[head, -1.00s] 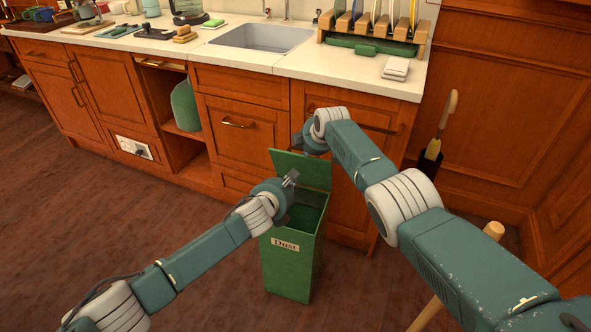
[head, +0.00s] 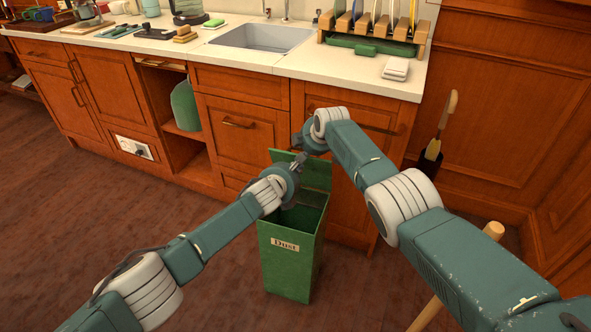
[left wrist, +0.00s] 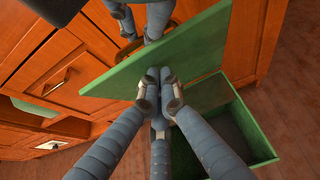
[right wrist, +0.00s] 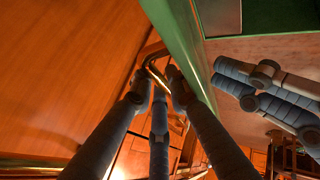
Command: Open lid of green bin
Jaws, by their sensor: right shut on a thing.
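The green bin (head: 290,262), labelled "Dust", stands on the floor before the cabinet. Its green lid (head: 316,176) is raised at the back, leaning toward the cabinet, and the bin's mouth is open. The lid also fills the middle of the left wrist view (left wrist: 205,45). My left gripper (head: 300,160) is at the lid's front face near its upper edge. Its fingertips (left wrist: 160,76) are together, with nothing seen between them. My right gripper (head: 303,142) is behind the lid's upper edge, its fingers (right wrist: 157,88) around a brass cabinet handle (right wrist: 153,67); the exact contact is partly hidden.
The wooden cabinet (head: 235,160) with the sink (head: 262,38) is close behind the bin. A wooden pole (head: 494,230) and a dark holder with a handled tool (head: 447,115) stand at the right. The floor at left (head: 100,230) is clear.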

